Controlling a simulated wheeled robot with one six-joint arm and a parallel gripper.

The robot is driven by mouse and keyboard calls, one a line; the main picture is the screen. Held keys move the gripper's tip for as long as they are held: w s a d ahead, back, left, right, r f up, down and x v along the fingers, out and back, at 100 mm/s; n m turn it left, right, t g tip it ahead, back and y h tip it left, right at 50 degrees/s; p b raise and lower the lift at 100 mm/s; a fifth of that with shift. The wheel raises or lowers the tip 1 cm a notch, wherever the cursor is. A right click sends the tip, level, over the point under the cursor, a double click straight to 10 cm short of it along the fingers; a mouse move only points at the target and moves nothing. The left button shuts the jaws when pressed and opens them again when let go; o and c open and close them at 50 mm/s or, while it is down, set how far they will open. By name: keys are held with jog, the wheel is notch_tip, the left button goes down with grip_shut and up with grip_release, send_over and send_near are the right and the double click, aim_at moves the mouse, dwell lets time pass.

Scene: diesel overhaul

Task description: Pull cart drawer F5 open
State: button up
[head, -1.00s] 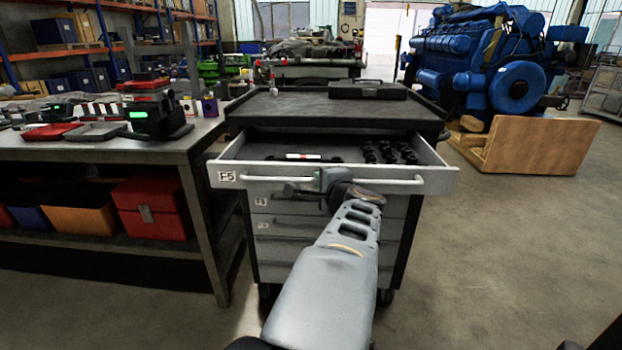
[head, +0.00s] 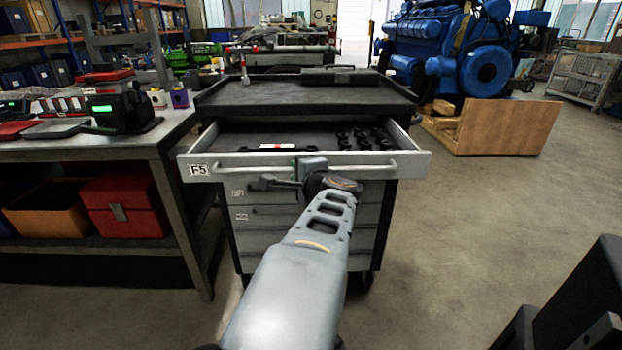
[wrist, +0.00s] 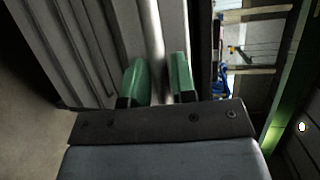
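Cart drawer F5 (head: 230,171) is the top drawer of the dark tool cart and stands well out from it, its inside showing. Its label is at the front's left end. A pale bar handle (head: 370,168) runs along the front. My gripper (head: 311,168) is at about the middle of this handle. In the wrist view the handle (wrist: 153,35) passes between the green fingertips of my gripper (wrist: 160,82). The fingers are close together on either side of the bar and look shut on it; the exact contact is hard to see.
Dark round parts (head: 365,138) and a small red-and-white item (head: 278,147) lie in the drawer. Closed drawers (head: 270,230) are below. A workbench (head: 165,145) stands close on the left. A wooden crate (head: 500,127) is behind right. The floor at right is mostly clear.

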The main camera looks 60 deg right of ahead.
jog(key=p+v, duration=0.2)
jog(key=v, duration=1.1)
dwell(0.4)
notch_tip(320, 180, down, 5)
jog(key=w+d+n+g+y+p, duration=0.2)
jog(key=d+n+g+y+p, duration=0.15)
jog(key=n+g+p, duration=0.4)
jog(key=w+a+r+n+y+p, duration=0.2)
jog(key=w+a+n+y+p, duration=0.15)
jog(key=w+a+p, duration=0.2)
jog(key=w+a+r+n+p, duration=0.1)
jog(key=a+r+n+p, duration=0.3)
jog(key=a, duration=0.3)
jog(key=w+a+r+n+g+y+p, duration=0.1)
jog(key=a+r+n+p, duration=0.3)
jog(key=a, duration=0.4)
jog(key=w+a+r+n+g+p, duration=0.1)
jog(key=w+a+r+n+p, duration=0.2)
jog(key=a, duration=0.5)
jog(key=r+n+p, duration=0.1)
jog(key=n+p, duration=0.1)
jog(key=n, duration=0.1)
jog(key=shift+a+n+y, duration=0.2)
jog(key=shift+n+y, duration=0.1)
jog(key=shift+y, duration=0.1)
